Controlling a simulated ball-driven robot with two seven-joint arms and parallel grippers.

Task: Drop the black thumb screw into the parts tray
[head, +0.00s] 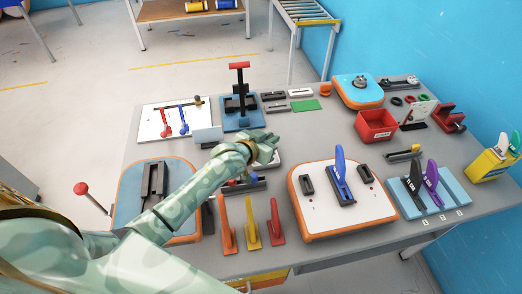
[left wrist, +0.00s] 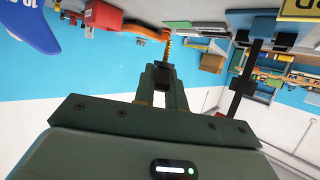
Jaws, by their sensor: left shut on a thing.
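My left gripper (head: 264,149) is above the middle of the table in the head view. In the left wrist view its fingers (left wrist: 161,78) are shut on the black thumb screw (left wrist: 167,48), with a brass-coloured threaded shank sticking out beyond the tips. The screw cannot be made out in the head view. A red open tray (head: 375,126) with a white label stands at the right rear of the table, apart from my gripper and to its right. The label is too small to read surely. My right gripper is not in view.
A white board with a blue upright lever (head: 340,180) stands front right of my gripper. A blue board with a tall red-handled lever (head: 241,100) stands behind it. An orange-and-blue board (head: 358,90) and a red clamp (head: 450,117) flank the tray.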

